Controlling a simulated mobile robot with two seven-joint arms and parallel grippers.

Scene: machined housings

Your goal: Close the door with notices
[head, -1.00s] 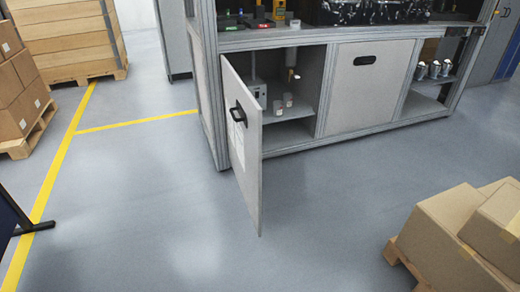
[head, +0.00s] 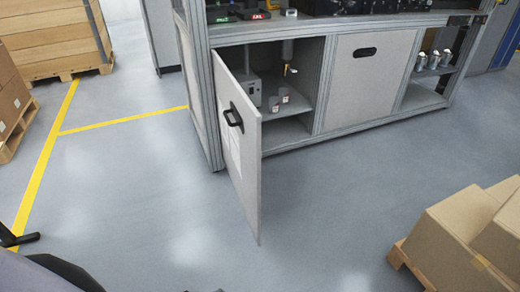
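The door with notices (head: 240,165) is a grey cabinet door, hinged at its left side and standing wide open toward me. It has a black handle (head: 233,115) and white paper sheets on its outer face. Its free edge points toward the middle of the floor. The cabinet opening (head: 300,75) behind it shows a grey box and small cups on a shelf. Neither of my grippers shows in the head view.
A closed grey door (head: 365,80) with a black handle is right of the opening. Cardboard boxes on a pallet (head: 465,235) stand at the right front. Crates on a pallet (head: 55,40) and brown boxes (head: 12,100) are at the left. The floor before the door is clear.

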